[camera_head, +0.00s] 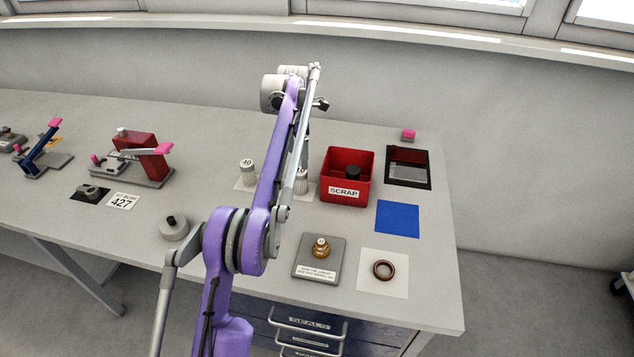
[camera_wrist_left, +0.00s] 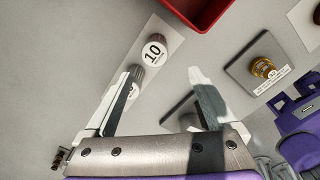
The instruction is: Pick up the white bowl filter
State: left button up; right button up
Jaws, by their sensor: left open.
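Two whitish ribbed filters with round white numbered tops stand on a pale strip. The filter marked 40 (camera_head: 247,170) is left of my arm in the head view. The other filter (camera_head: 301,179) is mostly hidden behind my arm there. In the left wrist view, the filter marked 10 (camera_wrist_left: 154,52) stands beyond my fingertips; the second filter (camera_wrist_left: 138,74) is partly covered by my left-hand finger, its number unclear. My left gripper (camera_wrist_left: 163,80) is open with nothing visibly held. In the head view its fingers are hidden by the arm. My right gripper is not in view.
A red scrap bin (camera_head: 345,195) stands right of the filters, with a dark-framed tray (camera_head: 408,182) beyond. A brass part on a grey plate (camera_head: 303,264), a ring on a white mat (camera_head: 400,265), and a blue mat (camera_head: 397,230) are nearby. Red clamp fixture (camera_head: 140,158) stands left.

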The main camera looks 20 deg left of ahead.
aim_at(299, 172)
pick_arm(q)
jog(key=shift+w+a+f+n, duration=0.1)
jog(key=shift+w+f+n, duration=0.35)
jog(key=shift+f+n, duration=0.4)
jog(key=shift+f, duration=0.3)
notch_tip(299, 172, down, 5)
jog(key=shift+f+b, duration=0.15)
jog(key=shift+b, duration=1.05)
notch_tip(299, 172, down, 5)
jog(key=shift+w+f+b, duration=0.1)
jog(key=shift+w+b, duration=0.05)
jog(key=shift+b, duration=0.5)
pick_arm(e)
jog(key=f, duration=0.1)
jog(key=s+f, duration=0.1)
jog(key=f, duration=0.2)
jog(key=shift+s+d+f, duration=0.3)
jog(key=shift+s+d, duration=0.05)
pick_arm(q)
jog(key=shift+c, duration=0.2)
grip_shut()
